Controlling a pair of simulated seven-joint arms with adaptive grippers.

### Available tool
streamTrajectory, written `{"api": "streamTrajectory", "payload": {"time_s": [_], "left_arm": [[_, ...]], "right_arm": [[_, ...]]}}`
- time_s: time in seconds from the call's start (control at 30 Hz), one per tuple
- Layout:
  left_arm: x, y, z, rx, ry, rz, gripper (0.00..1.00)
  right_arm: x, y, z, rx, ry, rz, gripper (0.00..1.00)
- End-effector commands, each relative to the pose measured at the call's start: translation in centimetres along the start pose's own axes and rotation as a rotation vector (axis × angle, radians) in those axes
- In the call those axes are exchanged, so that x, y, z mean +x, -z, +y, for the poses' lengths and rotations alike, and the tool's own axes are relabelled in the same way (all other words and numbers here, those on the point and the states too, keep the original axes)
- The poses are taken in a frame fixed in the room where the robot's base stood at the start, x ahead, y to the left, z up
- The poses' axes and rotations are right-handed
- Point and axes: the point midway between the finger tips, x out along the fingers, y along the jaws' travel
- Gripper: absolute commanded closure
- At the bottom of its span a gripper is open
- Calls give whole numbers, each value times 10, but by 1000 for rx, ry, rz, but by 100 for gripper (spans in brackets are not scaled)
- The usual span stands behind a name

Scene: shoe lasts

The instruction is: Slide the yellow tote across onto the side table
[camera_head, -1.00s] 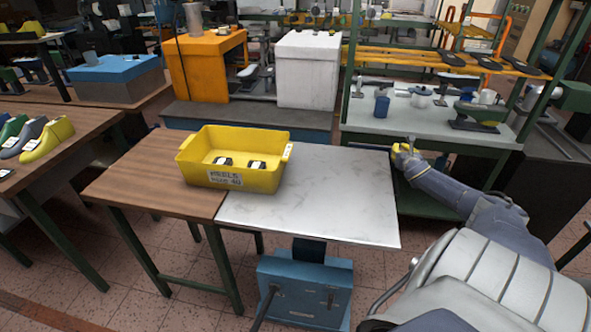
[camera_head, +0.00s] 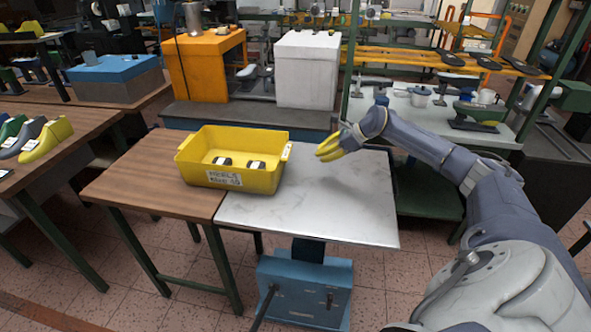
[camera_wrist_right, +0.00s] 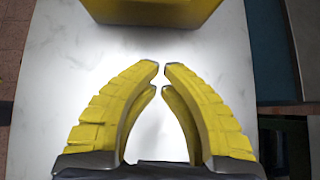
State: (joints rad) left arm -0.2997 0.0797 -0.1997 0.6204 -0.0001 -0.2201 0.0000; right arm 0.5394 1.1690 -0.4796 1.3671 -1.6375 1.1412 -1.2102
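The yellow tote (camera_head: 262,178) straddles the seam between the brown wooden table (camera_head: 130,186) and the grey metal-topped table (camera_head: 318,212). It is upright, has a white label on its front and holds a few small dark-and-white pieces. My right gripper (camera_head: 319,154) is over the metal top, to the right of the tote and apart from it. In the right wrist view the yellow fingers (camera_wrist_right: 162,66) converge, empty, with only a narrow gap at the tips. Part of the tote (camera_wrist_right: 150,12) shows beyond them. My left gripper is not in view.
The metal top is clear right of the tote, and the wooden top is clear left of it. A blue pedestal (camera_head: 305,285) stands under the metal top. A bench with colored shoe lasts (camera_head: 45,142) is at left. A green-framed rack (camera_head: 430,115) stands behind at right.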

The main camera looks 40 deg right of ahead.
Motion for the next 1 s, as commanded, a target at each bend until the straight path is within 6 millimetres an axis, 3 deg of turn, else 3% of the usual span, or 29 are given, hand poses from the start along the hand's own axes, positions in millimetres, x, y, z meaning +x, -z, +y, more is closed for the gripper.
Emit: {"api": "streamTrajectory", "payload": {"time_s": [0.1, 0.37, 0.87, 1.0], "left_arm": [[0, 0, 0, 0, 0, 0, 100], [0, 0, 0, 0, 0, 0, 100], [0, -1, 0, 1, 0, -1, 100], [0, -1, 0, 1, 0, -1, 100]], "right_arm": [[1, -4, 13, -19, -45, 32, 100], [17, -4, 22, -26, -71, 49, 100], [101, 0, 26, -25, -68, 48, 100], [114, -12, 27, -26, -68, 46, 100]]}}
